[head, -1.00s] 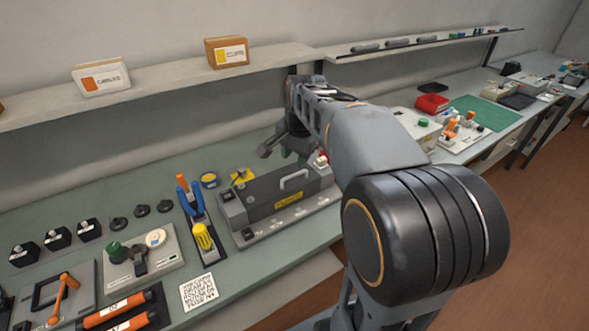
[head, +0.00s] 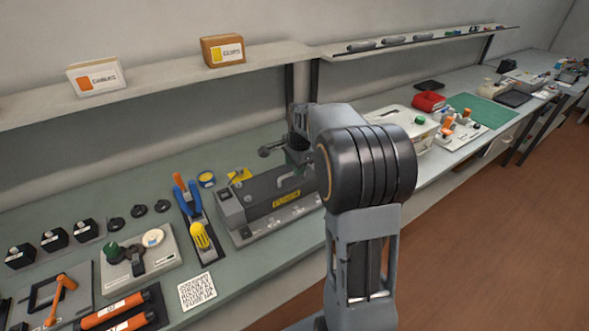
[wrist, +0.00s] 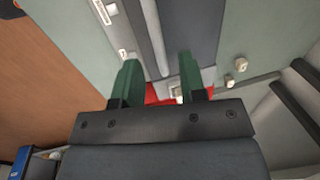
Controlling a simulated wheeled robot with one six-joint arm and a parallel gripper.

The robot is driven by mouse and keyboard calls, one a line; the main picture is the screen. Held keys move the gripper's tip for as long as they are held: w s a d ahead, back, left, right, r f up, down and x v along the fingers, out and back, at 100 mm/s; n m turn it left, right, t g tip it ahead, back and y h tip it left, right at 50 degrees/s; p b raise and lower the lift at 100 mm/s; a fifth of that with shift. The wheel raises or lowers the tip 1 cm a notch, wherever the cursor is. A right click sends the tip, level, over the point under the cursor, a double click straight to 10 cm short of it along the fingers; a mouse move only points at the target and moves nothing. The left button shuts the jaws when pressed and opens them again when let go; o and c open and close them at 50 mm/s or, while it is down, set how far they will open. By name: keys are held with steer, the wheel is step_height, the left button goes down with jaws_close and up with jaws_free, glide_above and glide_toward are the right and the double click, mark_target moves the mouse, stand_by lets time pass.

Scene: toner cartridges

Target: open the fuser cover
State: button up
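The fuser unit (head: 240,228) is a grey box on the bench in the head view. Its dark cover (head: 258,200) is down, with a yellow label and a pale handle (head: 290,182) on top. My arm hides the unit's right end. In the wrist view the dark cover (wrist: 190,35) runs away from my gripper (wrist: 158,65). Its two green fingers are spread apart. A red part (wrist: 155,93) with a pale piece shows between and behind the fingers, at the unit's near end. I cannot tell whether the fingers touch it.
Pliers (head: 190,200) and a yellow-handled tool (head: 202,238) stand left of the unit. A shelf (head: 190,80) with boxes runs above the bench. A red bin (head: 429,101) and a green mat (head: 480,110) lie further right.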

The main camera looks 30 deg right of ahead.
steer(key=shift+w+f, duration=0.15)
steer(key=shift+f, duration=0.85)
jaws_close()
